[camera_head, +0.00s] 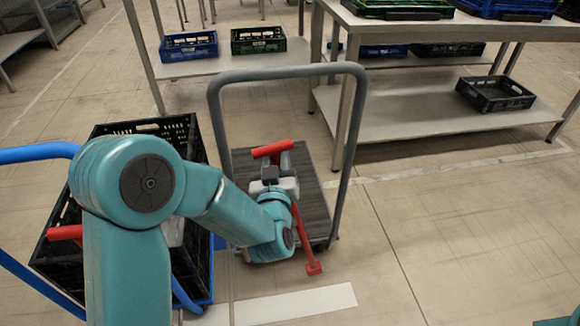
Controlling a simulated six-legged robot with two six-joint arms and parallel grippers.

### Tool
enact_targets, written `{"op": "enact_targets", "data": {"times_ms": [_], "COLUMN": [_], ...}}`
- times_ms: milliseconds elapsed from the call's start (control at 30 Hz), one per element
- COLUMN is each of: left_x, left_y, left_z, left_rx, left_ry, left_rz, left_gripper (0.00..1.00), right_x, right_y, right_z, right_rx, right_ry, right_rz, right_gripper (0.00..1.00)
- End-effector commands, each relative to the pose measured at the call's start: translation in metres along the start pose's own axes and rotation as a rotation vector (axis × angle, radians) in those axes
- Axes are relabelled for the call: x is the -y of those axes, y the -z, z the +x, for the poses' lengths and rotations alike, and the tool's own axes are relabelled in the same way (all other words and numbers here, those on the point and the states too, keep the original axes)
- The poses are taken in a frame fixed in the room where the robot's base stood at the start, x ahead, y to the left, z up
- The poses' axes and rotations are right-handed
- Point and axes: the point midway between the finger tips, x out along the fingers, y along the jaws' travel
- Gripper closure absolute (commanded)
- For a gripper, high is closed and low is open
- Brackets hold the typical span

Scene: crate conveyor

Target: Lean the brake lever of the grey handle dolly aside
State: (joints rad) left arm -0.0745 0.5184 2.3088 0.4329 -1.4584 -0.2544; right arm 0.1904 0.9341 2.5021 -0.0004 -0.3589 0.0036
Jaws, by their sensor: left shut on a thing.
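The grey handle dolly (323,198) stands in the middle, with a tall grey hoop handle and a dark ribbed deck. Its red brake lever (304,238) runs from a red foot at the dolly's near right up to a red crossbar, tilted to the left in the picture. My left gripper (275,178) is shut on the lever just below the crossbar. The jaws and my forearm hide the lever's upper shaft and part of the deck. My right gripper is out of view; only a bit of teal arm shows at the bottom right.
A blue-handled dolly (28,153) with a black crate (190,138) stands at the left, partly behind my left arm; a red lever end (64,232) shows there. Grey tables (405,118) with crates stand behind. The floor at the right is clear.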

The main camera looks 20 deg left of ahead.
Motion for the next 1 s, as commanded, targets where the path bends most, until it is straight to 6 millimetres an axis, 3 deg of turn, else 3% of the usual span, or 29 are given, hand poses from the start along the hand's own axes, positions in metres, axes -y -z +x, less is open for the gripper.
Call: {"op": "enact_targets", "data": {"times_ms": [433,467,500,533,1000], "left_x": [0.0090,0.0090,0.0092,0.0090,0.0075], "left_y": [-0.0016,-0.0016,-0.0015,-0.0015,-0.0008], "left_z": [0.0087,0.0088,0.0089,0.0089,0.0056], "left_rx": [-0.003,-0.004,-0.004,-0.004,-0.004], "left_ry": [0.017,0.017,0.017,0.017,0.009], "left_rz": [-0.017,-0.017,-0.017,-0.017,-0.016], "left_gripper": [1.00,0.66,0.53,0.50,0.50], "right_x": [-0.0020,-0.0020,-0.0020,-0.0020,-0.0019], "right_y": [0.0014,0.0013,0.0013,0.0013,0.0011], "right_z": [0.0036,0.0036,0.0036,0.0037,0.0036], "right_rx": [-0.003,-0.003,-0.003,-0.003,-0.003], "right_ry": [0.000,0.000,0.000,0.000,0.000], "right_rz": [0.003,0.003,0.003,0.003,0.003], "right_gripper": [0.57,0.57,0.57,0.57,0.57]}}
